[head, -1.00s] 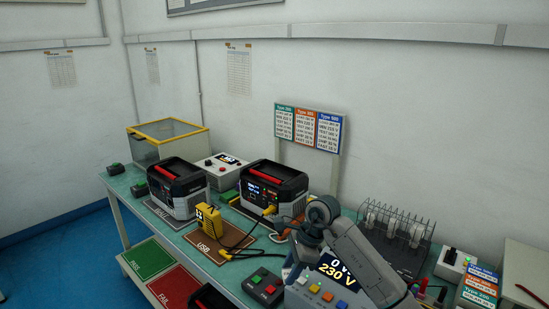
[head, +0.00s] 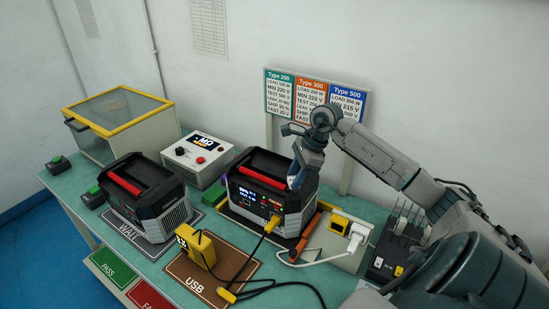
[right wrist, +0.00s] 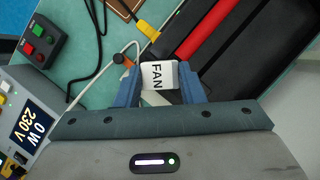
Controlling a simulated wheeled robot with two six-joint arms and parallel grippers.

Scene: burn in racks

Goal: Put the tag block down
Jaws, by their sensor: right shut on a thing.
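In the head view my right gripper (head: 294,182) points down in front of the right-hand black power station (head: 262,200). The block is hard to make out there. My left gripper is not in view.
A second power station (head: 145,198) stands on the WALL mat (head: 125,228). A yellow device (head: 198,247) with a cable stands on the USB mat (head: 190,277). A yellow-framed box (head: 122,117) and a sign rack (head: 310,95) stand behind.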

